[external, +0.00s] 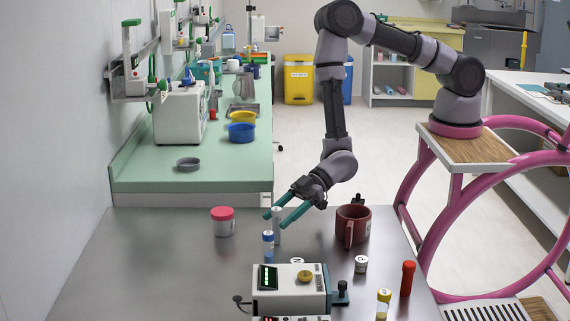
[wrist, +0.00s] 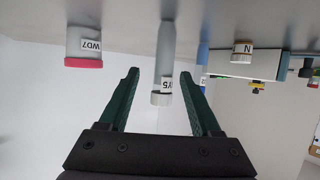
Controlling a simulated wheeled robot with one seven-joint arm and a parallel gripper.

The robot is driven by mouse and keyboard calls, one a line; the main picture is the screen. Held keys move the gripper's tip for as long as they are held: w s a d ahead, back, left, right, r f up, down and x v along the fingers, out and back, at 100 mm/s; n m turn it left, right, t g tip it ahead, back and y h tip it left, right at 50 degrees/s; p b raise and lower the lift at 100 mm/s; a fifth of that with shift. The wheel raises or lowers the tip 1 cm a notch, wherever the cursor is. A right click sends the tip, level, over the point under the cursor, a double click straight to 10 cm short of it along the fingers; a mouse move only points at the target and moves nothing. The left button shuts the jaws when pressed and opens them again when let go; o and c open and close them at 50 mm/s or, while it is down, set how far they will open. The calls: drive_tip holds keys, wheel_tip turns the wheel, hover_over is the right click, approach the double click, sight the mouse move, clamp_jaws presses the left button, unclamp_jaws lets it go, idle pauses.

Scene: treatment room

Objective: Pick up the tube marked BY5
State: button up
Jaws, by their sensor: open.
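A clear-grey tube (wrist: 166,45) with a pale cap stands between my gripper's fingers in the wrist view, which looks upside down. Its label ends in "Y5"; the first letter is turned out of sight. In the external view this tube (external: 277,219) is upright on the steel table, behind a blue-capped tube (external: 268,246). My gripper (wrist: 160,74) has its two green fingers apart, one on each side of the tube's upper part, with gaps visible. The gripper (external: 275,220) reaches down from the right in the external view.
A red-lidded jar (external: 223,222) marked WD7 stands left. A dark red mug (external: 354,224) stands right. The table's left part is clear.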

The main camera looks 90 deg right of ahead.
sight(273, 226)
drive_tip(key=x, duration=0.5)
drive_tip(key=shift+s+a+f, duration=0.1)
drive_tip(key=shift+a+f, duration=0.05)
drive_tip(key=shift+f, duration=0.2)
clamp_jaws()
